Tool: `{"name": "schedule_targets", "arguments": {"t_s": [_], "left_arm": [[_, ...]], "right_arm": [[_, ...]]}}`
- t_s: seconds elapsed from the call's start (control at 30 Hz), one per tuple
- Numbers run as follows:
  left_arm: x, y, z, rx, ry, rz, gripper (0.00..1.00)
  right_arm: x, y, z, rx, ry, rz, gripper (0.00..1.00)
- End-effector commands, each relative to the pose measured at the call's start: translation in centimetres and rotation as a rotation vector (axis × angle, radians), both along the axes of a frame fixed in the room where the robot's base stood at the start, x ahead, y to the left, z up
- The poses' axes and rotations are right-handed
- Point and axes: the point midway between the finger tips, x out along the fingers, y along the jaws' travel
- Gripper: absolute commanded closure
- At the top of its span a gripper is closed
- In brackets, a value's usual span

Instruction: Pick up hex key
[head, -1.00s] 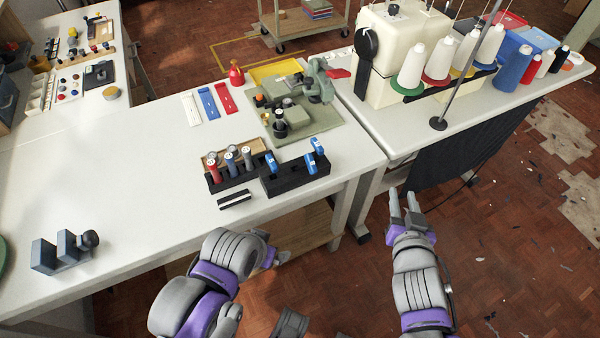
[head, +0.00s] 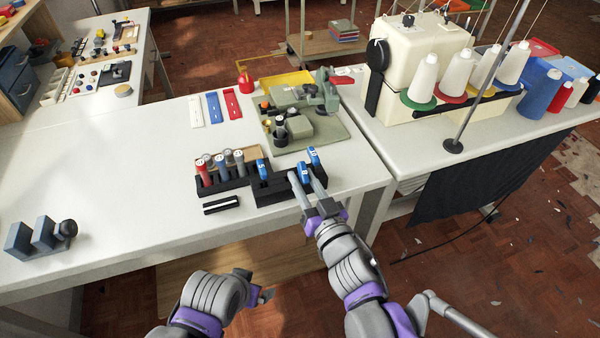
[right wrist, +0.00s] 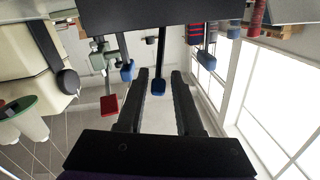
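Several blue-handled hex keys stand in a black rack (head: 277,191) near the front edge of the white table. One blue handle (head: 305,176) sits between my right gripper's fingertips (head: 303,172); two others are at the rack's left end (head: 262,169) and behind (head: 313,156). The right gripper is open. My left gripper (head: 258,288) is low in front of the table, partly hidden by its arm; its opening is unclear.
A green machine (head: 300,115) is behind. The sewing machine (head: 420,65) stands at right. The table's left middle is clear.

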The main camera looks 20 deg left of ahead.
Motion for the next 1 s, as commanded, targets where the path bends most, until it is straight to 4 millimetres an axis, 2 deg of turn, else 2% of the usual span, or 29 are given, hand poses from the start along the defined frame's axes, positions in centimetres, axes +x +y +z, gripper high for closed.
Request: {"name": "schedule_targets", "arguments": {"t_s": [0.4,0.67,0.87,1.0], "left_arm": [[0.0,0.0,-0.1,0.0,0.0,0.0,0.04],[0.0,0.0,-0.1,0.0,0.0,0.0,0.04],[0.0,0.0,-0.1,0.0,0.0,0.0,0.04],[0.0,0.0,-0.1,0.0,0.0,0.0,0.04]], "right_arm": [[4.0,3.0,0.0,-0.001,0.001,-0.002,0.65],[4.3,3.2,0.0,-0.002,0.0,-0.002,0.65],[4.3,3.2,0.0,-0.002,0.0,-0.002,0.97],[4.3,3.2,0.0,-0.002,0.0,-0.002,1.0]]}}
